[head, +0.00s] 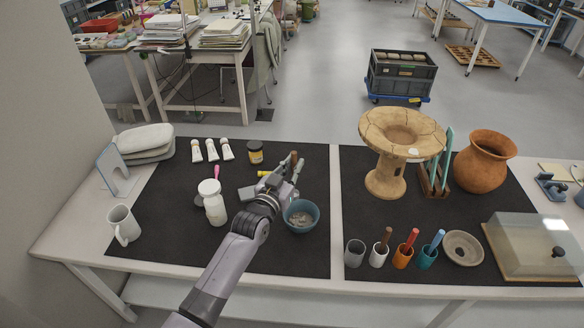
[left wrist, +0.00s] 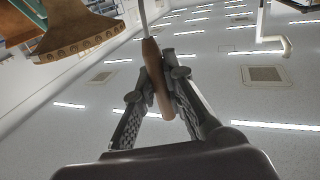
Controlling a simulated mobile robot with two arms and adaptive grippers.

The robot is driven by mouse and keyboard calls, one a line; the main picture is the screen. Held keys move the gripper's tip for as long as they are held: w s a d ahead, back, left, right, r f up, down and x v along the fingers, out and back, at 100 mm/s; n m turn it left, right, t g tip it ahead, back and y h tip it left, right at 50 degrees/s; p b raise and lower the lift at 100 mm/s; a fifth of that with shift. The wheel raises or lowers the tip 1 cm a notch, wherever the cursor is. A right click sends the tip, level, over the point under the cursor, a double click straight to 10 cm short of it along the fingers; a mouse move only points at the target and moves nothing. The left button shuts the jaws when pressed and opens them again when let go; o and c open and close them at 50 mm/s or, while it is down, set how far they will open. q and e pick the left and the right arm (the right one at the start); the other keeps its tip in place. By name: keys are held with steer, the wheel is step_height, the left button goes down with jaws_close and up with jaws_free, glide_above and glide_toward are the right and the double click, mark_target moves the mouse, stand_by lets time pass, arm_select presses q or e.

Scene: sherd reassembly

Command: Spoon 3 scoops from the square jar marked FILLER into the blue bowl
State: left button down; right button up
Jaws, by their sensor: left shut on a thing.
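My left gripper (head: 290,172) is above the left mat, just behind the blue bowl. It is shut on a brown wooden handle (head: 294,160), which also shows between the fingers in the left wrist view (left wrist: 154,70) with a thin pale shaft beyond it. The tool's working end cannot be made out. The blue bowl (head: 316,217) holds a pale grey heap. A dark jar with a yellow label (head: 255,153) stands at the back of the mat. A white lidded jar (head: 214,208) stands left of my arm. No FILLER lettering is readable. My right gripper is not in view.
A grey block-like thing (head: 247,193) lies partly hidden beside my arm. Three white tubes (head: 212,150) lie behind, and a white mug (head: 123,225) stands front left. A clay pedestal vessel (head: 385,180) and several cups stand on the right mat (head: 350,200).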

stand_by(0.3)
arm_select(q)
steer(key=shift+a, duration=0.2)
steer(key=a+r, duration=0.4)
steer(key=a, duration=0.7)
step_height(320, 180, down, 12)
steer(key=b, duration=0.9)
steer(key=shift+s+b, duration=0.3)
steer(key=shift+s, duration=0.1)
steer(key=shift+d+r, duration=0.15)
steer(key=shift+r, duration=0.05)
